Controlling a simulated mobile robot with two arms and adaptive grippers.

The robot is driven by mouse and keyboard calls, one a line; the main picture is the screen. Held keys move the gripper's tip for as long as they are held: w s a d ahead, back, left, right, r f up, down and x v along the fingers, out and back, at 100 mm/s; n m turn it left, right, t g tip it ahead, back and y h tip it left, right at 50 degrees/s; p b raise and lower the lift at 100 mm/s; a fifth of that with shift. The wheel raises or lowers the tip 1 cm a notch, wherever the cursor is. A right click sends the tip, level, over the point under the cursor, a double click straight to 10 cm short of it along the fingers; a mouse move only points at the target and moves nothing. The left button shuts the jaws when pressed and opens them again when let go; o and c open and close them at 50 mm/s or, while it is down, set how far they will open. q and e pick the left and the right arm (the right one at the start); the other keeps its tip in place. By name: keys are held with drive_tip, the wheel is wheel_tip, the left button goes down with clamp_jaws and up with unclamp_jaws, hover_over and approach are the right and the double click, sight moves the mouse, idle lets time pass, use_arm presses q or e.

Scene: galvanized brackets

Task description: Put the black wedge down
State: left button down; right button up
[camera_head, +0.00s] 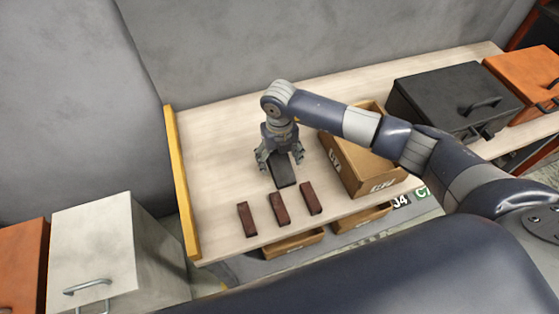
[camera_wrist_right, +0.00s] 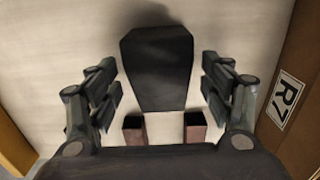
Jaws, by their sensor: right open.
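The black wedge (camera_head: 282,172) lies on the light wooden table top (camera_head: 222,142), behind a row of dark red-brown blocks. My right gripper (camera_head: 279,160) is open directly over the wedge, with its fingers around it in the head view. In the right wrist view the wedge (camera_wrist_right: 157,68) lies between the two open fingers of the gripper (camera_wrist_right: 160,92), with a gap on each side. It looks flat on the table there, and the fingers do not touch it. My left gripper is not in view.
The reddish blocks (camera_head: 278,209) stand just in front of the wedge. A cardboard box (camera_head: 342,165) marked R7 is close on the right. A black case (camera_head: 455,95) and an orange case (camera_head: 530,75) are farther right. A yellow edge board (camera_head: 181,185) bounds the left; the table's left part is clear.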

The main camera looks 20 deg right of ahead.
drive_tip(key=shift+f, duration=0.4)
drive_tip(key=c, duration=1.5)
drive_tip(key=shift+r, duration=0.1)
drive_tip(key=shift+c, duration=0.7)
